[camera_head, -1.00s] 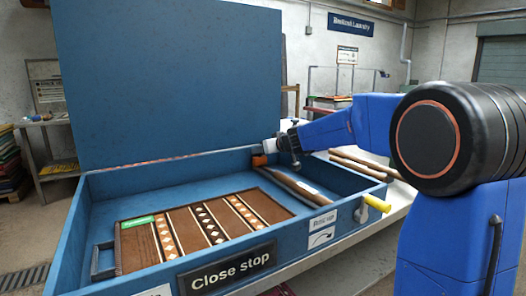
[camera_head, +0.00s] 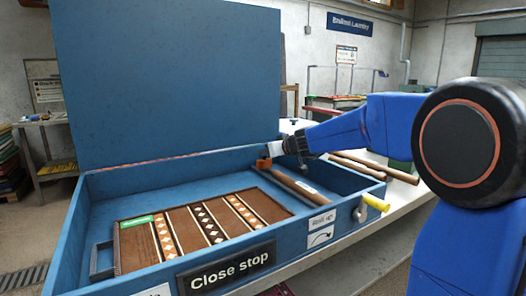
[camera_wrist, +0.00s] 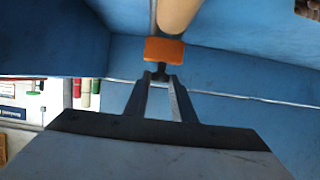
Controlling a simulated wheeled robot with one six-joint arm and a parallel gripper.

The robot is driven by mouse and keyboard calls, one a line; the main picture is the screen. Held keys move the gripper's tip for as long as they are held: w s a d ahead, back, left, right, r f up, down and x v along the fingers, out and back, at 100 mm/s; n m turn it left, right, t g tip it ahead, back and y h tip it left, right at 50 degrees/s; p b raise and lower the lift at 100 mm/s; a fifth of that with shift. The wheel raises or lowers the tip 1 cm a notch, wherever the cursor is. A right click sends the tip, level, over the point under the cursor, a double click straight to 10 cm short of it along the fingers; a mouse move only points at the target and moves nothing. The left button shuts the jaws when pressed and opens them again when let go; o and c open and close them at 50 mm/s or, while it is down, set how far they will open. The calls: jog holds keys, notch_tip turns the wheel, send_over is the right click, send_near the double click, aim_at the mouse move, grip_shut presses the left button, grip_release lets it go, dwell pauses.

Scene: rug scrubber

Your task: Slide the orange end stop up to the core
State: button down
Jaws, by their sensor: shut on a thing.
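The orange end stop (camera_head: 264,163) is a small block at the far right of the blue box. In the wrist view the end stop (camera_wrist: 164,49) is just beyond my fingertips. The core is a brown wooden roller (camera_head: 296,187) lying along the right side of the box. The core's near end (camera_wrist: 178,12) shows directly past the stop in the wrist view; I cannot tell whether they touch. My gripper (camera_wrist: 161,77) is shut on a dark knob at the stop's near side. In the head view my gripper (camera_head: 271,150) reaches over the box's back edge.
A brown patterned rug (camera_head: 205,230) lies in the box (camera_head: 130,198). The raised blue lid (camera_head: 170,85) stands behind it. A yellow-handled lever (camera_head: 376,202) sticks out on the right. More wooden rollers (camera_head: 375,165) lie on the bench to the right.

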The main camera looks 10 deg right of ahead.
jog(key=s, duration=0.2)
jog(key=s+d, duration=0.1)
jog(key=s, duration=0.1)
jog(key=s+d, duration=0.1)
jog(key=s, duration=0.1)
jog(key=shift+s+d, duration=0.1)
jog(key=shift+s, duration=0.3)
jog(key=c, duration=1.5)
grip_release()
jog(key=shift+c, duration=0.2)
jog(key=v, duration=1.6)
jog(key=shift+s, duration=0.1)
jog(key=shift+s+d+r, duration=0.2)
jog(key=shift+s, duration=0.3)
